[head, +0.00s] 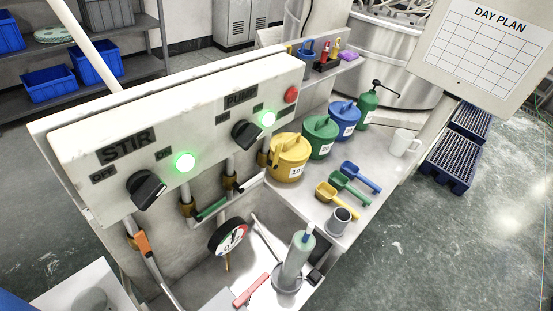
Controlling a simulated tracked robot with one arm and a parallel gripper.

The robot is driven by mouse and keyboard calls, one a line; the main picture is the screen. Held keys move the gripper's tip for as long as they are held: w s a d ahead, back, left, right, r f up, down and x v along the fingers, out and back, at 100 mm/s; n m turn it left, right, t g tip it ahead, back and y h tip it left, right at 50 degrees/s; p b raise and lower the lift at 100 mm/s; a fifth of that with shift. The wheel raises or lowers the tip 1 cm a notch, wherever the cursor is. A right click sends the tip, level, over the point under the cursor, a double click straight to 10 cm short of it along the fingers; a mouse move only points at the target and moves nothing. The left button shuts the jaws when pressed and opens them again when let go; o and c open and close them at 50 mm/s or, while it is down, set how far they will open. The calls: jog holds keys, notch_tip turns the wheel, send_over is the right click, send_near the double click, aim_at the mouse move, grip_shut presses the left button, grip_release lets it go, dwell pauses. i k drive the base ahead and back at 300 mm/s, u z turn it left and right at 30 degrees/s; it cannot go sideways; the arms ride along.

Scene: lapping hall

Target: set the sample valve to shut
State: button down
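No valve label naming the sample valve is readable, so I cannot tell which handle is its own. A green lever (212,209) sits at a brass fitting on a pipe below the panel and points across that pipe. An orange handle (142,243) lies roughly along the pipe at the panel's lower left. A red handle (250,289) lies low at the front, beside a grey-green cylinder (298,251) on a round base. My gripper is not in view, so its state and distance from the handles are hidden.
The control panel (215,118) carries black STIR (147,189) and PUMP (246,134) knobs, lit green lamps and a red button. A round gauge (228,237) is below. Yellow (288,158), green and blue cans, scoops and a mug crowd the right-hand bench.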

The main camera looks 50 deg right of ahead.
aim_at(273, 164)
jog(key=u, duration=0.05)
jog(key=k, duration=1)
jog(key=z, duration=0.65)
jog(key=i, duration=1.7)
jog(key=u, duration=0.15)
